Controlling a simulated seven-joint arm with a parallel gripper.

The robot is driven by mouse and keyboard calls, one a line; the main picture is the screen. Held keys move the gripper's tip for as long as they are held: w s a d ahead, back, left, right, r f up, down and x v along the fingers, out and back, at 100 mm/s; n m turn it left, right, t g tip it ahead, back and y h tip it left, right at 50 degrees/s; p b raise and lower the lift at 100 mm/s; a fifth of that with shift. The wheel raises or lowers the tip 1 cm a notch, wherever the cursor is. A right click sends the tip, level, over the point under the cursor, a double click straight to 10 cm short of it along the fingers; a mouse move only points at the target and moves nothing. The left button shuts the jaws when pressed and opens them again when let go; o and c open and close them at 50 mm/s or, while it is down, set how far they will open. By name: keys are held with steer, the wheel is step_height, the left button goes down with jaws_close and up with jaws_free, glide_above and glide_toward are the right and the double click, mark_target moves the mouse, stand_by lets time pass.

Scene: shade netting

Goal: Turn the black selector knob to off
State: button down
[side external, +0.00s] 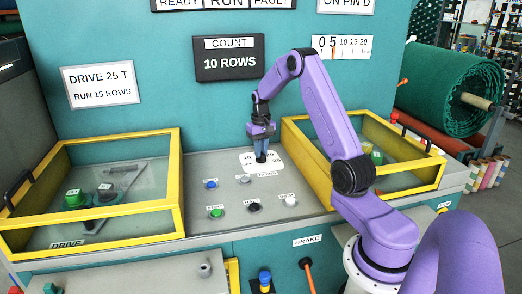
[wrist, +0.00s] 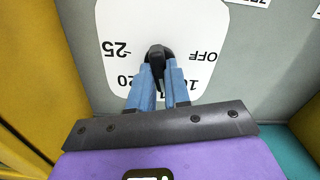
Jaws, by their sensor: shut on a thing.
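The black selector knob (wrist: 157,54) sits on a white dial plate (wrist: 120,25) in the wrist view. Upside-down labels show around it: 25 at left, OFF at right, 20 at lower left and a partly hidden 10 at lower right. My gripper (wrist: 163,72) has its blue fingers closed on the knob from both sides. In the side view my gripper (side external: 261,153) points down at the knob (side external: 261,159) on the grey console. The fingers hide part of the knob, and I cannot tell for sure which label it points to.
Yellow-framed clear covers stand left (side external: 150,215) and right (side external: 425,183) of the dial. Several small buttons, including a blue one (side external: 211,184) and a green one (side external: 216,213), sit left and front of it. A teal wall with a COUNT sign (side external: 229,57) rises behind.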

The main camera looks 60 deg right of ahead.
steer(key=n, duration=0.4)
steer(key=shift+n, duration=0.3)
steer(key=n, duration=0.3)
steer(key=shift+r+n, duration=0.1)
steer(key=shift+n, duration=0.3)
steer(key=n, duration=0.4)
steer(key=shift+n, duration=2.2)
steer(key=c, duration=1.1)
jaws_free()
step_height(320, 180, up, 17)
steer(key=shift+r, duration=0.2)
steer(key=shift+a, duration=0.15)
